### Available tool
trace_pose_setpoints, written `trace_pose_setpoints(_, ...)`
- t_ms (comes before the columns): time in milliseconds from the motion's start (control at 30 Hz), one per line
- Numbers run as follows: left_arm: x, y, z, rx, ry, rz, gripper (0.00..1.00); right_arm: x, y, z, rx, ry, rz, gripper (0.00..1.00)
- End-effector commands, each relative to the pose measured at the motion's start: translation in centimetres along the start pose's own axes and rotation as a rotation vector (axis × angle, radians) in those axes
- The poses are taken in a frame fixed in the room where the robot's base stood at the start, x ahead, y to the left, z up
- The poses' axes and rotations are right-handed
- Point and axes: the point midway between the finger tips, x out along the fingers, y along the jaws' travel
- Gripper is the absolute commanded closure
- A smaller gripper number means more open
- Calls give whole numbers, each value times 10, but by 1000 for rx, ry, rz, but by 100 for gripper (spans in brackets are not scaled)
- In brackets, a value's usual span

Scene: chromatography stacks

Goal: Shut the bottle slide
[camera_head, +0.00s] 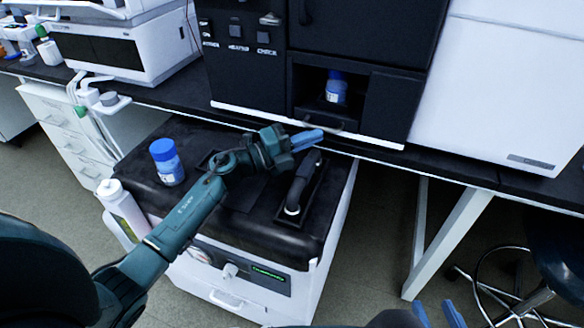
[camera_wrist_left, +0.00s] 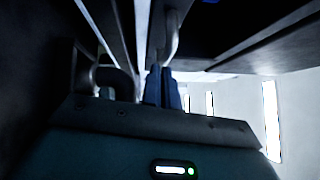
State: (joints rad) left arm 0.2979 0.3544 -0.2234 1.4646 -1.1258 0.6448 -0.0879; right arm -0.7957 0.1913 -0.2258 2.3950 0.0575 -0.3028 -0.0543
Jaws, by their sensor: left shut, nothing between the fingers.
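The bottle slide (camera_head: 318,112) is a dark tray in an opening low in the black instrument stack. A small bottle with a blue cap (camera_head: 336,88) stands on it. Its curved handle (camera_head: 345,125) is at the front, and a curved handle also shows in the left wrist view (camera_wrist_left: 172,36). My left gripper (camera_head: 308,140) is shut and empty, its blue fingers just below and left of the handle; I cannot tell whether they touch. It also shows in the left wrist view (camera_wrist_left: 164,88). My right gripper (camera_head: 438,314) is open and empty at the bottom edge, far from the slide.
A low white cart with a black top (camera_head: 235,205) stands under my left arm. It carries a blue-capped bottle (camera_head: 168,165) and a black handle (camera_head: 300,185). The dark bench edge (camera_head: 450,168) runs below the stack. A stool (camera_head: 555,250) stands at the right.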

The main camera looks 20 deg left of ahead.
Motion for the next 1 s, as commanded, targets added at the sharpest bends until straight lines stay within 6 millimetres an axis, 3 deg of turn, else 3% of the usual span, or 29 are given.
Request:
trace_pose_setpoints(267,2,-6,7,7,-21,-9,100,-2,-2,3,2,-10,-3,64)
trace_pose_setpoints(433,-10,-6,8,7,-22,-8,100,-2,-2,3,3,-11,-3,64)
trace_pose_setpoints(800,-90,-2,2,3,-11,0,100,-3,-2,1,5,-6,-3,64)
trace_pose_setpoints(1000,-122,-2,1,3,-7,-2,100,-3,-1,2,4,-6,-2,64)
